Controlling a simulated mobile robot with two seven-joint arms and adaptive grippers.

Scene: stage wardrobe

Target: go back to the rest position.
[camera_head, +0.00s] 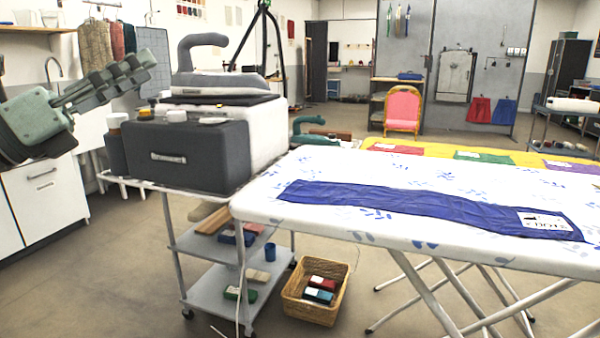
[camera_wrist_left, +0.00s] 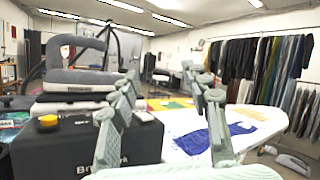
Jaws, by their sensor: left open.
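My left gripper (camera_head: 112,82) comes in from the left in the head view, raised in the air left of the steam press, with its fingers apart and nothing between them. Its two fingers (camera_wrist_left: 165,115) also show in the left wrist view, spread apart and empty. A blue cloth strip (camera_head: 420,207) with a white label lies flat on the ironing board (camera_head: 330,165). The cloth also shows in the left wrist view (camera_wrist_left: 240,128), partly hidden by a finger. My right gripper is in neither view.
A dark grey box (camera_head: 200,168) and a steam press (camera_head: 215,75) stand on a grey cart (camera_head: 205,245) left of the board. A wicker basket (camera_head: 312,303) is on the floor. A red chair (camera_head: 403,108) stands behind. In the wrist view, clothes (camera_wrist_left: 262,70) hang on the right.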

